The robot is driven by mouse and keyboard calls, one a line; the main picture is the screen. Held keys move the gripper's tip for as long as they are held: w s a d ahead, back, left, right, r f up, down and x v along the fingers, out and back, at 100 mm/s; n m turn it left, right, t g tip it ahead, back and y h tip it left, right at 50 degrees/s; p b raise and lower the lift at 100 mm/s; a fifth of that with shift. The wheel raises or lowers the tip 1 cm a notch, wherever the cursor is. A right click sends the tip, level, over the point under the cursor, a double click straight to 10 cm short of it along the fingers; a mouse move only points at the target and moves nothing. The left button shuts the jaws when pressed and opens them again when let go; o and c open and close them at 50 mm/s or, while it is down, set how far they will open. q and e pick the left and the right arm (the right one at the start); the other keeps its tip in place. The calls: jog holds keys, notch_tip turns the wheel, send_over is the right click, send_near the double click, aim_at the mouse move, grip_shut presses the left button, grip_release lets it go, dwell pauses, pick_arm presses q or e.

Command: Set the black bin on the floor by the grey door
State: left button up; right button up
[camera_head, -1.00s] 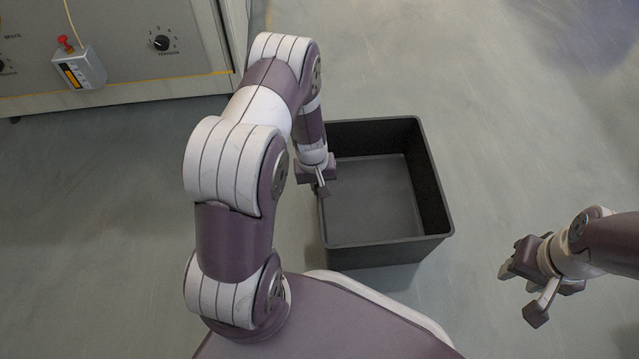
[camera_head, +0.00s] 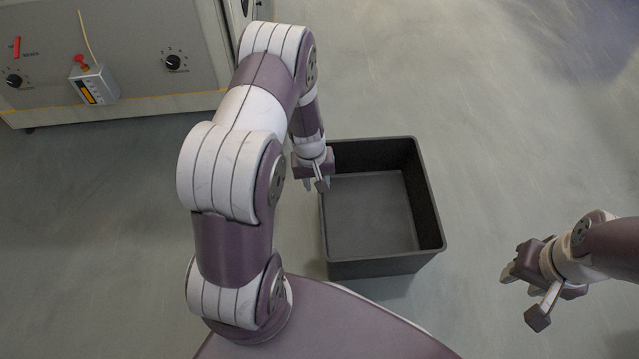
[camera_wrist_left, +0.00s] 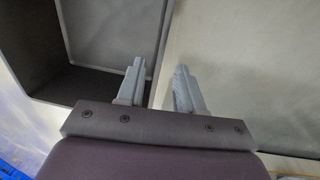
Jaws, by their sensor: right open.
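The black bin (camera_head: 385,262) is an empty, open-topped box standing upright on the floor, right of centre in the head view. Its side also shows at upper left in the left wrist view (camera_wrist_left: 88,84). My left gripper (camera_head: 315,186) points down at the bin's left rim. In the left wrist view its two fingers (camera_wrist_left: 159,65) are apart, with the bin wall's edge line between them; I cannot tell how deep they reach. My right gripper (camera_head: 523,295) is open and empty, right of the bin. No grey door is recognisable.
A grey cabinet (camera_head: 140,50) with knobs stands at upper left, with a small box with a red switch (camera_head: 95,86) on its front. The floor (camera_head: 520,130) behind and right of the bin is clear.

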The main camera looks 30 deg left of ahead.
pick_arm(q)
jog(key=s+d+r+m, duration=0.3)
jog(key=s+d+r, duration=0.1)
jog(key=r, duration=0.6)
jog(key=s+d+r+m+y, duration=0.1)
jog(key=s+d+r+m, duration=0.3)
jog(key=s+r, duration=0.3)
notch_tip(320, 180, up, 4)
jog(key=shift+d+f+t, duration=0.1)
jog(key=shift+d+t, duration=0.15)
jog(key=shift+t, duration=0.15)
